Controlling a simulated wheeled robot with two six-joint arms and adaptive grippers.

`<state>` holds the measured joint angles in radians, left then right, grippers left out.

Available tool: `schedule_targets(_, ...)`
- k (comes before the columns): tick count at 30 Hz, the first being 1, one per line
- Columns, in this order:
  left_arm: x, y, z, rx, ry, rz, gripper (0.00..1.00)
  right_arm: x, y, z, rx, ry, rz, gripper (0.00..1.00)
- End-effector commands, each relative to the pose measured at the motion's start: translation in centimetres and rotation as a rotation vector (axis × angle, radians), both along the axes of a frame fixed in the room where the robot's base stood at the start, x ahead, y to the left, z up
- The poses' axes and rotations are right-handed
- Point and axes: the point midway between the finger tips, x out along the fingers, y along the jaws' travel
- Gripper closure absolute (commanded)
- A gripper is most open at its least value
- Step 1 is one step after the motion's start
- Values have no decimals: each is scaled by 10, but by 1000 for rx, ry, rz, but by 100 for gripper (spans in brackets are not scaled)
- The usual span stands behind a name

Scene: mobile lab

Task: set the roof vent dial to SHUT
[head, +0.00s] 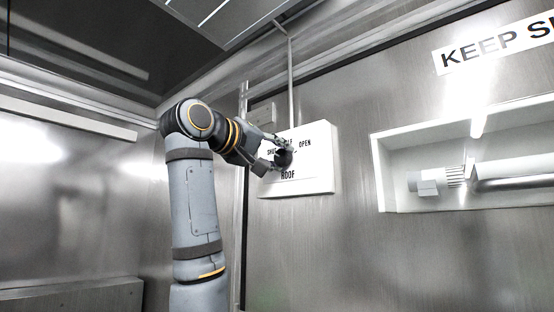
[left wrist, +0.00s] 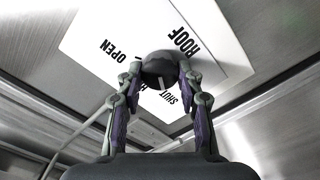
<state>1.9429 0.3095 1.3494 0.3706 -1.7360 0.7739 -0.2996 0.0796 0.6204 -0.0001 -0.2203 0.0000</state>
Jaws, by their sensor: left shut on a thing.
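The roof vent dial (head: 285,157) is a dark round knob on a white panel (head: 318,176) on the wall. The panel reads SHUT at left, a partly hidden word at top, OPEN at right and ROOF below. My left gripper (head: 276,154) is shut on the knob, reaching it from the left. In the left wrist view the knob (left wrist: 159,66) sits between the two fingertips of my left gripper (left wrist: 160,76). A pale mark shows low on the knob there, towards the SHUT side; the exact setting is hard to tell. My right gripper is out of view.
A conduit (head: 290,75) runs up the wall from above the panel. To the right is a recessed white niche (head: 385,175) holding a pale cylindrical fitting (head: 428,182). A KEEP sign (head: 495,43) is above it. The wall below the panel is clear.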

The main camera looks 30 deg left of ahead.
Motion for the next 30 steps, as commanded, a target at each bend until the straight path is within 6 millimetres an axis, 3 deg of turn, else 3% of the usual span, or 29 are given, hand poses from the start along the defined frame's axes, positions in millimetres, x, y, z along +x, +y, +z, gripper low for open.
schedule_targets(18,0,0,0,-39,3,0,95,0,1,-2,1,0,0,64)
schedule_targets(19,0,0,0,-39,3,0,61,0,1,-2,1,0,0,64)
schedule_targets(21,0,0,0,-38,3,0,51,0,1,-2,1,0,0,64)
schedule_targets(24,0,0,0,-38,3,0,40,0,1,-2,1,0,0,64)
schedule_targets(30,0,0,0,-37,3,0,40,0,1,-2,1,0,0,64)
